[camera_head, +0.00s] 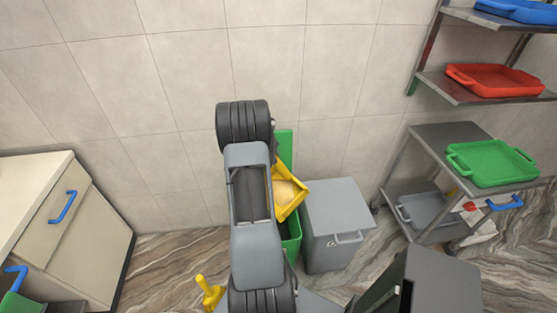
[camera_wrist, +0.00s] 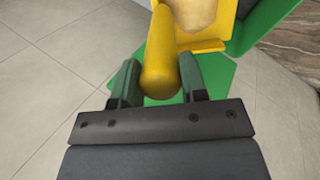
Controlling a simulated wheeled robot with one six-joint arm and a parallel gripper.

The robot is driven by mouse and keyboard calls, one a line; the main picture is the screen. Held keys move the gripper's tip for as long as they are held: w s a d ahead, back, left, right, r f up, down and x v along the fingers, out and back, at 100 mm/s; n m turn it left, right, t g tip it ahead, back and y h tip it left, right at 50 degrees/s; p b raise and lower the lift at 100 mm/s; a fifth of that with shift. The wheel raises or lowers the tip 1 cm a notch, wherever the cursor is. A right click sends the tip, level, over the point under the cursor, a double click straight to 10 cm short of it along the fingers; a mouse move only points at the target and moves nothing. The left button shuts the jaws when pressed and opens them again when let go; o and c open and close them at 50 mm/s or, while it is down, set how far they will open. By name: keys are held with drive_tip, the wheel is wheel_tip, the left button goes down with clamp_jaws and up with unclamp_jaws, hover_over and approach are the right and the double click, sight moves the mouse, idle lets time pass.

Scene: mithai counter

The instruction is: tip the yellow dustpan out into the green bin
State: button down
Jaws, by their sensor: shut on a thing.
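The yellow dustpan (camera_head: 291,190) is held up over the green bin (camera_head: 291,246), beside my arm. Pale tan crumbs or powder (camera_head: 287,189) lie in its pan, and they also show in the wrist view (camera_wrist: 196,14). My gripper (camera_wrist: 158,88) is shut on the dustpan's yellow handle (camera_wrist: 160,60), with a green finger on each side. In the head view my arm hides the gripper and part of the bin. The bin's green lid (camera_head: 286,146) stands open against the wall. I cannot tell how far the pan is tilted.
A grey lidded bin (camera_head: 337,222) stands right of the green bin. A steel trolley (camera_head: 450,133) with a green tray (camera_head: 490,162) is further right, below shelves with a red tray (camera_head: 492,79). A cabinet (camera_head: 60,220) is at left. A yellow object (camera_head: 209,293) is on the floor.

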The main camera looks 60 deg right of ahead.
drive_tip(key=w+a+f+g+h+b, duration=0.2)
drive_tip(key=w+a+f+h+b, duration=0.1)
drive_tip(key=a+b, duration=0.7)
drive_tip(key=w+a+f+g+h+b, duration=0.2)
drive_tip(key=w+a+f+h+b, duration=0.2)
drive_tip(key=a+b, duration=0.5)
drive_tip(key=shift+w+a+f+m+h+b, duration=0.35)
drive_tip(key=shift+w+f+b, duration=0.3)
drive_tip(key=shift+w+b, duration=0.35)
